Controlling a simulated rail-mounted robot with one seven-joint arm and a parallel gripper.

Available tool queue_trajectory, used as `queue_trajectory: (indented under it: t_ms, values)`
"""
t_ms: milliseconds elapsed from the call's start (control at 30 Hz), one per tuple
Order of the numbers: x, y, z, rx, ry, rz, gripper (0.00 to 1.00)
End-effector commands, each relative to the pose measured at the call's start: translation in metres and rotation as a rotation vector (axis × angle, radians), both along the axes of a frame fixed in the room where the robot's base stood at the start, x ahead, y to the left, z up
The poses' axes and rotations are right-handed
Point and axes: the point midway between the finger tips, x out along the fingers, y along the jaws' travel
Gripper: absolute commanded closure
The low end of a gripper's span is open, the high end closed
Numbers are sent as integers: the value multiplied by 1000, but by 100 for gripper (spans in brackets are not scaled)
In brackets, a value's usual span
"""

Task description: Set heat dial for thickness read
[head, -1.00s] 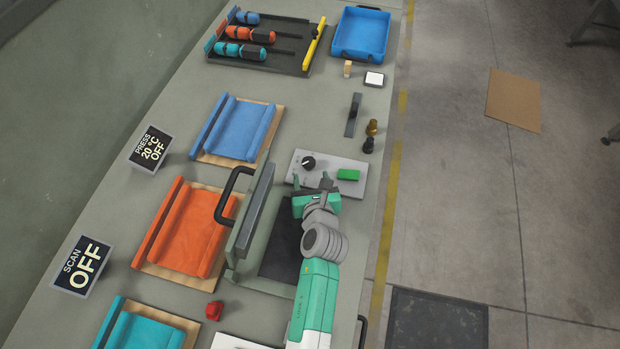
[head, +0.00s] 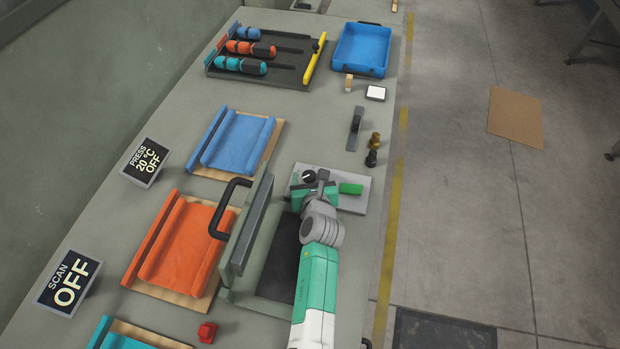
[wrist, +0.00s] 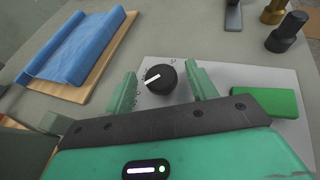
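The heat dial is a round black knob (wrist: 161,78) with a white pointer line, on a pale grey control panel (wrist: 230,80). In the wrist view its pointer slants toward the lower left; small markings ring it, too small to read. In the head view the dial (head: 309,176) shows just beyond my gripper (head: 311,184). In the wrist view my gripper (wrist: 163,88) is open, with one green finger on each side of the dial, apart from it. The press display (head: 146,161) reads "PRESS 20 °C OFF".
A green block-shaped button (head: 350,188) sits on the panel's right. The open press (head: 250,238) with a black handle stands left of my arm. Blue (head: 236,140) and orange (head: 181,248) trays lie left. Dark and brass pegs (head: 375,139) stand beyond the panel. The scan display (head: 68,283) reads OFF.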

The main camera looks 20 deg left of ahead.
Motion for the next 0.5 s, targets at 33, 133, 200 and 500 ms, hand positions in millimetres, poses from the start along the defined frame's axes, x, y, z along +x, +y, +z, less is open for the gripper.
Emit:
queue_trajectory:
  t_ms: [33,133,200,500]
  values:
    - [0,0,0,0,0,0,53]
    - [0,0,0,0,0,0,72]
    - [0,0,0,0,0,0,86]
    - [1,1,11,-1,7,-59,87]
